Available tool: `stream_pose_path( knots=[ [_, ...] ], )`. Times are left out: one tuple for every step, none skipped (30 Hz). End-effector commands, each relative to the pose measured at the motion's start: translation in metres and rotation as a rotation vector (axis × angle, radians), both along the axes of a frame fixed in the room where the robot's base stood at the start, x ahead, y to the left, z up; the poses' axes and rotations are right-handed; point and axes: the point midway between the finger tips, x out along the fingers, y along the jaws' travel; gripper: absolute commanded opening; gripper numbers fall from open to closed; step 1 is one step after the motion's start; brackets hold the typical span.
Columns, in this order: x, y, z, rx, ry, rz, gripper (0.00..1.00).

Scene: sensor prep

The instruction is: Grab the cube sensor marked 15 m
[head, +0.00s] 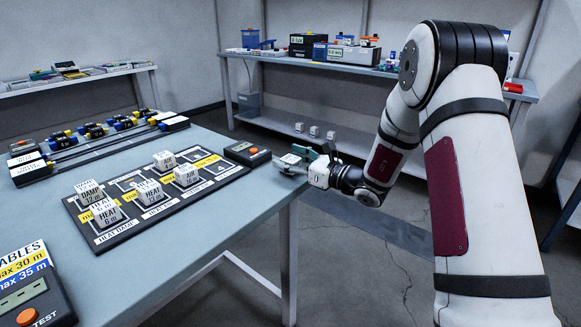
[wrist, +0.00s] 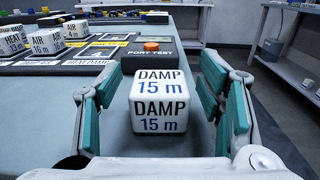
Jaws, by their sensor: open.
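A white cube sensor (wrist: 160,106) marked DAMP 15 m stands between the teal fingers of my gripper (wrist: 162,108) in the wrist view. The fingers are open, with a gap on each side of the cube. In the head view my gripper (head: 297,157) is low over the table's far right corner, and its fingers largely hide the cube.
The dark labelled board (head: 122,236) holds several more white cubes. A port tester (head: 246,153) with an orange button sits close to my gripper. The table edge (head: 262,208) is just beside it. A shelf (head: 345,140) behind carries small white cubes.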

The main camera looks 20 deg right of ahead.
Motion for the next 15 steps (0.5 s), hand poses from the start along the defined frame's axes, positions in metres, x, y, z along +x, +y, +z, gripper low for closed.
stream_pose_path(
  knots=[
    [-0.0001,-0.0001,0.0001,0.0,0.0,0.0,0.62],
    [-0.0002,-0.0001,0.0001,0.0,0.0,0.0,0.59],
    [-0.0002,-0.0001,0.0001,0.0,0.0,0.0,0.5],
    [-0.0003,-0.0001,0.0001,0.0,0.0,0.0,0.44],
    [-0.0002,-0.0002,0.0001,0.0,0.0,0.0,0.37],
    [-0.0002,-0.0002,0.0001,0.0,0.0,0.0,0.28],
    [-0.0003,-0.0001,0.0001,0.0,0.0,0.0,0.21],
    [-0.0004,-0.0002,0.0001,0.0,0.0,0.0,0.14],
    [-0.0003,-0.0002,0.0,0.0,0.0,0.0,0.09],
    [-0.0004,-0.0002,0.0001,0.0,0.0,0.0,0.09],
    [-0.0003,-0.0002,0.0002,0.0,0.0,0.0,0.09],
    [-0.0003,-0.0002,0.0002,0.0,0.0,0.0,0.09],
    [-0.0004,-0.0002,0.0002,0.0,0.0,0.0,0.09],
    [-0.0004,-0.0002,0.0002,0.0,0.0,0.0,0.09],
    [-0.0003,-0.0002,0.0002,0.0,0.0,0.0,0.09]
  ],
)
